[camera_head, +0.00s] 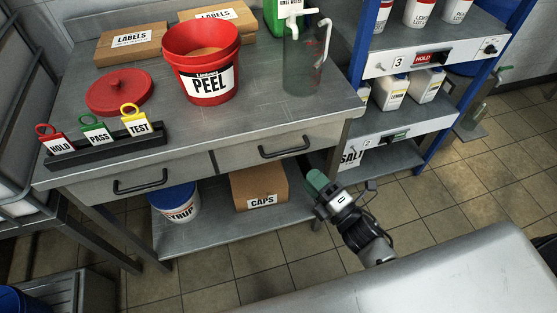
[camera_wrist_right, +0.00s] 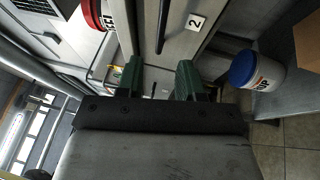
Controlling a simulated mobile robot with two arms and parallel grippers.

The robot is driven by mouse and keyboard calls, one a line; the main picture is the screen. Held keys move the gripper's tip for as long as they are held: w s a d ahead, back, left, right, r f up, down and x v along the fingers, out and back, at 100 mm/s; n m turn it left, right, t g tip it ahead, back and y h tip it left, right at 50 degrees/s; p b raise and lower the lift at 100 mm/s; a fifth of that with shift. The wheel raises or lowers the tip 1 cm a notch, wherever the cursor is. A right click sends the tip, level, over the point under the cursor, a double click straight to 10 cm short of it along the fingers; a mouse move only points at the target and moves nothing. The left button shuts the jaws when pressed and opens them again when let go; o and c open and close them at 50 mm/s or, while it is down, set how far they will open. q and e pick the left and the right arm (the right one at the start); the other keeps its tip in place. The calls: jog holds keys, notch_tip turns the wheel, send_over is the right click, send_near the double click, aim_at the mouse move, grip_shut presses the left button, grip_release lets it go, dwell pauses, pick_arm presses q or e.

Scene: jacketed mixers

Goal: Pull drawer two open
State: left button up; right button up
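Two grey drawer fronts sit under the steel table top, the left one with a black bar handle (camera_head: 140,181) and the right one with a black bar handle (camera_head: 285,147). Both look shut. In the right wrist view, a plate marked 2 (camera_wrist_right: 196,22) is on a drawer front beside a dark handle (camera_wrist_right: 162,28); this looks like the right drawer. No drawer number is readable in the head view. My right gripper (camera_head: 315,182) is below and right of the right handle, apart from it. Its green fingers (camera_wrist_right: 158,80) are spread with nothing between them. My left gripper is out of view.
A syrup bucket (camera_head: 175,202) and a caps carton (camera_head: 260,186) stand on the lower shelf. A red peel bucket (camera_head: 207,88), a tag rack (camera_head: 105,148) and a jug (camera_head: 302,65) stand on top. A blue-framed shelf (camera_head: 423,125) is to the right.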

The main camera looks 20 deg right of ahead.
aim_at(286, 152)
jog(key=p+x, duration=0.1)
jog(key=x, duration=0.9)
jog(key=shift+w, duration=0.25)
jog(key=shift+c, duration=0.3)
grip_shut()
